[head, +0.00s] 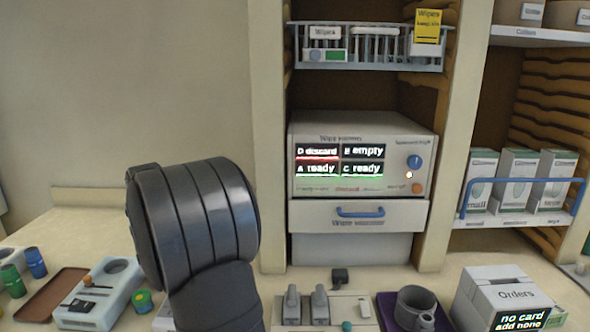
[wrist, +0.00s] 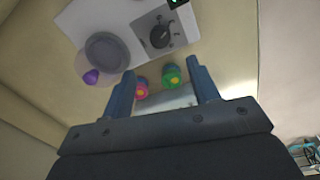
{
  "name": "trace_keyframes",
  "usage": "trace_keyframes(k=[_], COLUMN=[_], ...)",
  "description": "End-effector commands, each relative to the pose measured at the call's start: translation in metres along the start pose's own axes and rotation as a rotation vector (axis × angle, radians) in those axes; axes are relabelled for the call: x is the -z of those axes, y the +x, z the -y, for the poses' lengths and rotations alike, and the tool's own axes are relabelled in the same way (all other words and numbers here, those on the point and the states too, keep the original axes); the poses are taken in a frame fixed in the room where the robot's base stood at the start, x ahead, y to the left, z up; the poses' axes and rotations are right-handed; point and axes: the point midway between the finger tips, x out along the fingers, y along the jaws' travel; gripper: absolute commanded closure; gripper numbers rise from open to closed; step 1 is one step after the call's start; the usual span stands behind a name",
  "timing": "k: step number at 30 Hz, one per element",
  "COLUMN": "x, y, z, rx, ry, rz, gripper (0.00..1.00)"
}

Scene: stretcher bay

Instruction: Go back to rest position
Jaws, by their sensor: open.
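My gripper (wrist: 160,66) shows in the wrist view with its two blue-grey fingers spread apart. Nothing is held between them. A small container with a pink and yellow top (wrist: 141,89) and a green one with a yellow centre (wrist: 171,76) appear in the gap between the fingers, beyond them. I cannot tell how far below they are. In the head view my dark arm link stands at the left of centre, and the gripper itself is not visible there.
The wrist view shows a white device with a dark knob (wrist: 161,34), a grey disc (wrist: 105,53) and a purple piece (wrist: 91,77).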

Motion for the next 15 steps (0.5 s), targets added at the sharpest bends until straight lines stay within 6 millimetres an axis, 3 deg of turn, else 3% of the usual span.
trace_keyframes(k=[6,15], x=[-0.001,0.0], y=[0.046,0.097], z=[0.0,0.0], rx=[0.003,0.002], ry=[0.0,0.0], rz=[0.004,0.002], gripper=[0.45,0.45])
